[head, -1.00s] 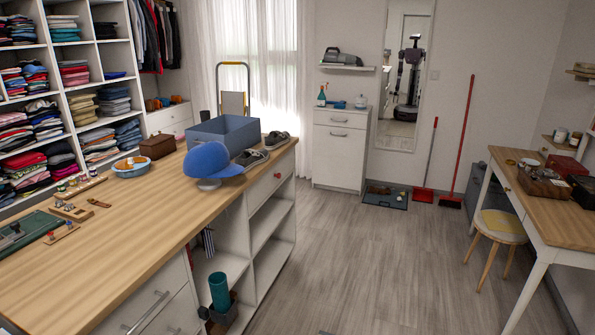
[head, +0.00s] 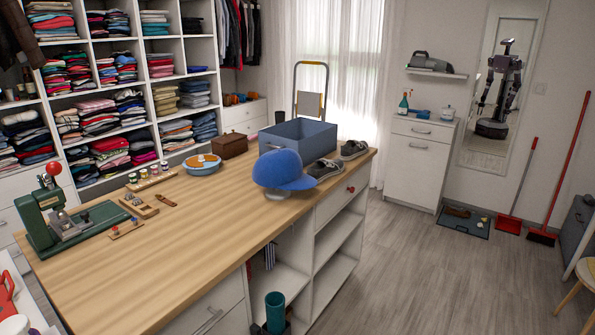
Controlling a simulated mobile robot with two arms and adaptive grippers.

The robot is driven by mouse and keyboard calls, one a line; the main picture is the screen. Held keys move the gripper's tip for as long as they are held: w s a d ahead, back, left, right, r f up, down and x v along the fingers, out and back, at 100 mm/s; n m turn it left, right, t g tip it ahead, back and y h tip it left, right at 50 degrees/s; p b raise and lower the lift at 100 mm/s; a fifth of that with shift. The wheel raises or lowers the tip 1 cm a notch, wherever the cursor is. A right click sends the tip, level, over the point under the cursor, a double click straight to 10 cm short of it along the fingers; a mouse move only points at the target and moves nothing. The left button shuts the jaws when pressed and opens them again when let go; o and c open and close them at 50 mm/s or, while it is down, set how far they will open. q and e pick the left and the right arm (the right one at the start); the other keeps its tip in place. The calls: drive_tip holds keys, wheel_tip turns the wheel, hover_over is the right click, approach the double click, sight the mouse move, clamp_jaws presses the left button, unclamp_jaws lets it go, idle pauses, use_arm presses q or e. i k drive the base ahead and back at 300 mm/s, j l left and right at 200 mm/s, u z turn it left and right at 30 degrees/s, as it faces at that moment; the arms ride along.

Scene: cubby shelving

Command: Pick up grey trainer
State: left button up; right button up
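A pair of grey trainers with pale soles sits at the far right end of the wooden counter, in the head view. The nearer trainer (head: 325,169) is just right of the blue cap, which may hide part of it. The farther trainer (head: 354,149) is close beside it, near the counter's end. Neither of my grippers shows in the view.
The wooden counter (head: 215,225) holds a blue cap (head: 280,168) on a stand, a grey-blue bin (head: 300,138), a brown box (head: 230,145), a blue-rimmed bowl (head: 202,164) and a green press (head: 58,215). Open grey floor (head: 430,270) lies right of the counter.

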sight(322, 169)
drive_tip(key=i+l+u, duration=0.45)
drive_tip(key=l+u, duration=0.15)
drive_tip(key=i+l+u, duration=0.15)
drive_tip(key=l+u, duration=0.15)
drive_tip(key=l, duration=0.15)
drive_tip(key=i+l, duration=0.15)
drive_tip(key=l, duration=0.35)
drive_tip(key=i+l+u, duration=0.1)
drive_tip(key=l, duration=0.35)
drive_tip(key=i+l+u, duration=0.1)
drive_tip(key=l, duration=0.4)
drive_tip(key=i+l, duration=0.15)
drive_tip(key=l, duration=0.35)
drive_tip(key=i+l+u, duration=0.1)
drive_tip(key=l, duration=0.4)
